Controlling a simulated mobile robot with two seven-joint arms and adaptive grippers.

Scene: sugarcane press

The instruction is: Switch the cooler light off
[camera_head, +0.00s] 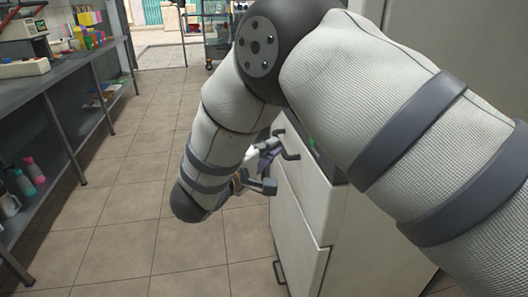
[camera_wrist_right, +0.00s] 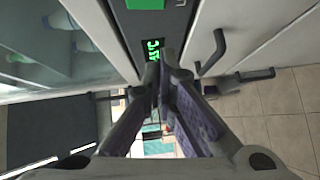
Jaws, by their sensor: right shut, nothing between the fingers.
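The cooler (camera_head: 318,205) is a pale cabinet with dark handles, partly hidden behind my right arm in the head view. In the right wrist view a dark control strip (camera_wrist_right: 124,28) carries a lit green digital display (camera_wrist_right: 153,50) and a bright green block (camera_wrist_right: 145,4), cut off by the top edge. I cannot tell whether this block is the light switch. My right gripper (camera_head: 266,158) is beside the cooler's front. In the wrist view its shut, empty fingers (camera_wrist_right: 165,72) overlap the strip just below the display. Contact cannot be told. My left gripper is out of view.
A dark handle (camera_wrist_right: 213,52) sticks out from the pale front close to my right fingers. A glass pane (camera_wrist_right: 70,40) with bottles behind it is on the other side. In the head view a long counter (camera_head: 75,62) runs along the left, with open tiled floor (camera_head: 125,190) between.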

